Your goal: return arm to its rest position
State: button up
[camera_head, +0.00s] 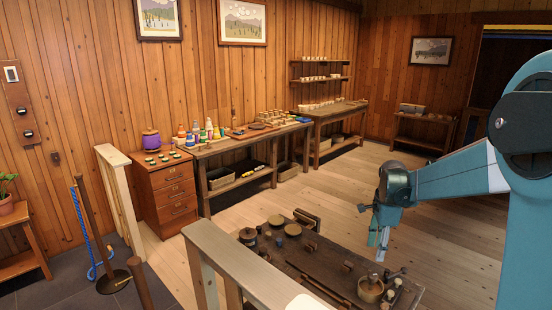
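My blue arm comes in from the right side of the head view. My gripper (379,240) hangs from its end with the fingers pointing down, over the right part of the dark low workbench (320,262). The fingers look close together, but they are too small to tell whether they are open or shut. I see nothing held between them. A wooden bowl (370,289) stands on the bench below the gripper, apart from it.
Round wooden pieces (248,236) and several small items lie on the low bench. A pale wooden railing (240,262) runs in front of it. A drawer cabinet (165,190) and long workbenches (250,140) line the wall. The plank floor (460,235) behind the gripper is clear.

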jog(key=s+a+r+n+t, duration=0.2)
jog(key=s+a+r+n, duration=0.35)
jog(key=s, duration=0.35)
jog(key=s+a+r+n+t, duration=0.2)
jog(key=s+a+r+n, duration=0.35)
jog(key=s, duration=0.35)
jog(key=s+a+f+n+t, duration=0.1)
jog(key=s+n, duration=0.3)
jog(key=s, duration=0.4)
jog(key=s+a+f+n+t, duration=0.1)
jog(key=s+a+n, duration=0.3)
jog(key=s, duration=0.5)
jog(key=shift+a+n+t, duration=0.3)
jog(key=shift+n+t, duration=0.1)
jog(key=shift+t, duration=0.1)
jog(key=shift+f, duration=0.1)
dwell(0.8)
